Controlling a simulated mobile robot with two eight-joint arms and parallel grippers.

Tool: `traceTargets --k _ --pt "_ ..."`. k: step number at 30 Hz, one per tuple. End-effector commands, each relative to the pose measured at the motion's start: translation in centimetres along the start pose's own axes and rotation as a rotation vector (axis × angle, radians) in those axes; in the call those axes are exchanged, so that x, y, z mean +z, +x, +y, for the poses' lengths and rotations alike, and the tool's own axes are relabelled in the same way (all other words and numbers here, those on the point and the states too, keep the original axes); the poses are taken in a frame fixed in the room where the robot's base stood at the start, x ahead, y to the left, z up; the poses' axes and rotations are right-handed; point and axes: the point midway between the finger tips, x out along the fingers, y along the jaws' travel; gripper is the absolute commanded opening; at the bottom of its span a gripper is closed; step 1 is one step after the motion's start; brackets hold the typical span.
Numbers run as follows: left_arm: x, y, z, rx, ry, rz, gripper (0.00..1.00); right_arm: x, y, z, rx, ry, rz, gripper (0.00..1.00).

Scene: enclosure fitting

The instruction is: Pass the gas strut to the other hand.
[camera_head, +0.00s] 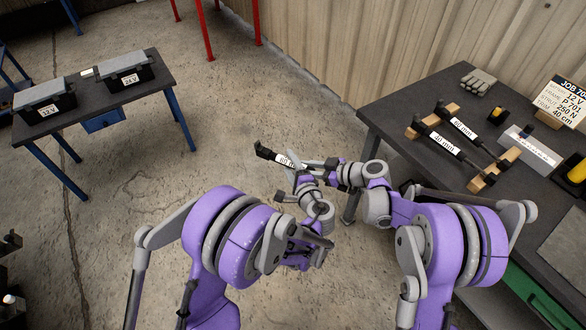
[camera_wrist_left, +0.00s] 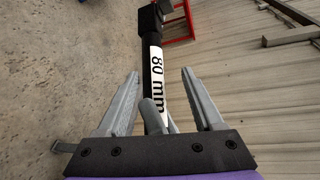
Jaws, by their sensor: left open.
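The gas strut (camera_head: 281,159), black with a white "80 mm" label, is held up in mid-air over the floor. My left gripper (camera_head: 303,172) is open. In the left wrist view the strut (camera_wrist_left: 156,68) runs between its two spread fingers (camera_wrist_left: 160,102), clear of both. My right gripper (camera_head: 335,170) comes in from the right at the strut's near end, close to the left gripper. A grey finger shows against the strut in the left wrist view, low between the left fingers. The right fingertips are partly hidden in the head view, but the strut appears supported there.
The right table (camera_head: 400,88) bears two more labelled struts (camera_head: 440,142) on wooden blocks, a glove (camera_head: 478,80), a job sign (camera_head: 562,101) and a grey box (camera_head: 528,149). The left table (camera_head: 150,68) holds 12 V and 24 V cases. Floor between the tables is clear.

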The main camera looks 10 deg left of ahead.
Motion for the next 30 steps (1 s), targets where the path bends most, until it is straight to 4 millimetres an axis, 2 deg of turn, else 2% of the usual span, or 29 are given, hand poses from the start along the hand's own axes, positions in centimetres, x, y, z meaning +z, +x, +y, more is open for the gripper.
traceTargets --k 6,17,24,25,30 --pt "-0.01 0.0 -0.01 0.0 0.0 0.0 0.66 -0.04 -0.01 0.0 0.0 0.0 0.001 0.0" --pt "-0.04 -0.04 -0.08 -0.002 0.001 0.001 0.02 0.05 0.02 -0.02 0.0 -0.001 -0.002 0.0" --pt "-0.1 -0.07 -0.19 -0.005 0.003 0.002 0.0 0.18 0.08 -0.1 -0.002 -0.004 -0.005 0.0" --pt "-0.11 -0.08 -0.23 -0.006 0.003 0.002 0.0 0.18 0.09 -0.12 -0.003 -0.004 -0.005 0.35" --pt "-0.19 -0.08 -0.24 -0.006 0.003 0.004 0.0 0.15 0.14 -0.21 -0.005 -0.004 -0.005 0.65"
